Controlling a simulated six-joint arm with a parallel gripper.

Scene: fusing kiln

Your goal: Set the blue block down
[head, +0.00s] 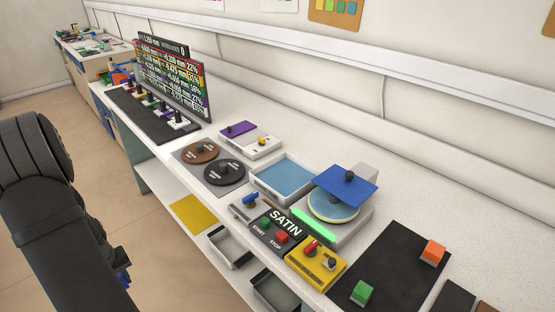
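No blue block can be made out for certain in the head view. A small blue patch (123,279) shows at the right edge of my dark arm at the lower left; I cannot tell whether it is a block or part of the arm. An orange block (433,252) and a green block (363,292) stand apart on a black mat (395,266) at the right of the bench. My gripper's fingers do not show; only thick dark arm links are in view, left of the bench.
A blue plate (345,180) with a black knob lies over a round cream disc on a white device. The mat between the blocks is bare.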

